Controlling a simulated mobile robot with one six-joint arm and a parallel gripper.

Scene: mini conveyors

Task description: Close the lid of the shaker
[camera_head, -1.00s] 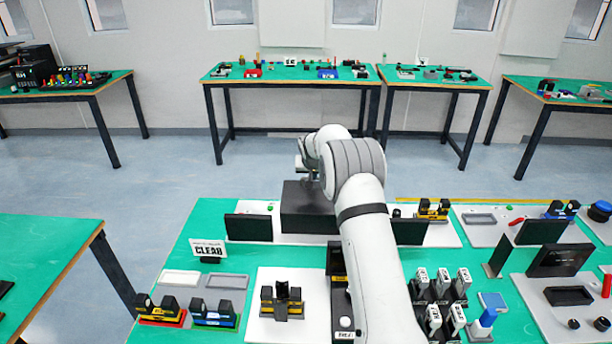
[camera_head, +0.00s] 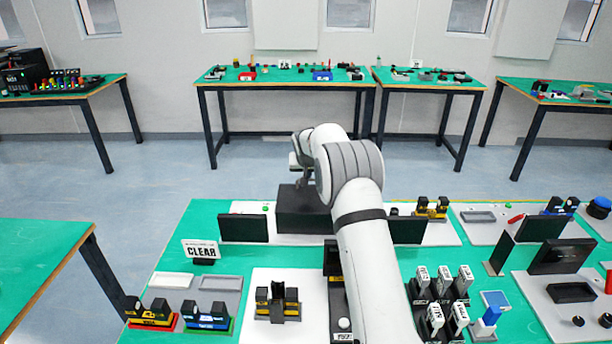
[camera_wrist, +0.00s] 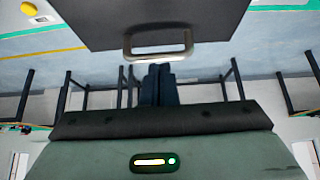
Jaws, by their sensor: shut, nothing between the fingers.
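The shaker (camera_head: 303,212) appears to be the dark box at the back of the near table in the head view. In the wrist view, a dark grey panel (camera_wrist: 100,22) with a pale loop handle (camera_wrist: 158,48) fills the top middle; it looks like the lid. I cannot tell how far open it is. My gripper (camera_wrist: 160,70) is shut and empty, its dark fingertips close to the handle in the picture. Whether they touch it is unclear. In the head view, my arm partly covers the shaker and the gripper is small above it.
Black panels (camera_head: 243,228) and (camera_head: 407,230) stand on either side of the shaker. A CLEAR sign (camera_head: 202,251), grey trays (camera_head: 220,283) and black-and-yellow blocks (camera_head: 278,302) lie nearer. Several white-labelled pieces (camera_head: 440,300) stand right of my arm. Open floor lies behind the table.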

